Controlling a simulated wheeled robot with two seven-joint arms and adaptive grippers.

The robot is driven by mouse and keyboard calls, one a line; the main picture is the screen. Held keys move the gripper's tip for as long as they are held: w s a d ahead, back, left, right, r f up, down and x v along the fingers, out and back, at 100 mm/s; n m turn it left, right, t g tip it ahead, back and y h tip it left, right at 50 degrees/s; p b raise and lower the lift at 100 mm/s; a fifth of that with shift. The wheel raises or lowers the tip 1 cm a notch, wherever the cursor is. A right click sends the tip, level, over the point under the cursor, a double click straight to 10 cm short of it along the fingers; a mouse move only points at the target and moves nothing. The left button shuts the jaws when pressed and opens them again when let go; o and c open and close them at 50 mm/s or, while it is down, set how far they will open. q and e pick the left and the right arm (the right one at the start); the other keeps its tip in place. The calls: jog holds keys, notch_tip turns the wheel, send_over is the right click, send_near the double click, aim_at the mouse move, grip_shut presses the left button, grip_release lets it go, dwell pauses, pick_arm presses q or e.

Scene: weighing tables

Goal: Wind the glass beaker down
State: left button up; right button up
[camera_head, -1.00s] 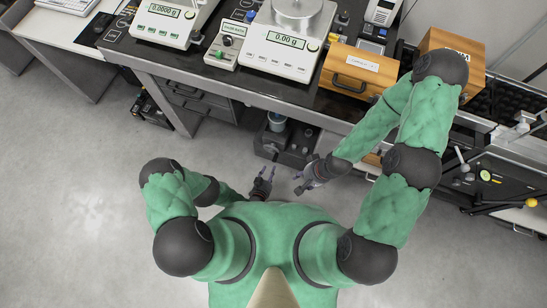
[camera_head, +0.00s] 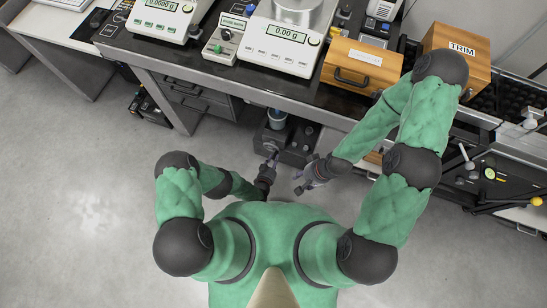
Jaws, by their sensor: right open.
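A small glass beaker (camera_head: 277,117) with a bluish look stands at the table's front edge, on or just behind a dark low device (camera_head: 300,142) with small knobs. My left gripper (camera_head: 272,157) is at the near left side of this device, close to or touching a knob there. Its fingers look close together, but I cannot tell whether they hold the knob. My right gripper (camera_head: 298,183) is open and empty, in front of the device to the right, apart from it.
The dark table (camera_head: 215,68) above carries a balance reading 0.00 g (camera_head: 285,38), a smaller control box (camera_head: 227,40), another balance (camera_head: 160,18) and a wooden drawer box (camera_head: 360,67). The floor at left is clear.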

pick_arm(q)
jog(key=shift+w+a, duration=0.1)
grip_shut()
jog(key=shift+r, duration=0.15)
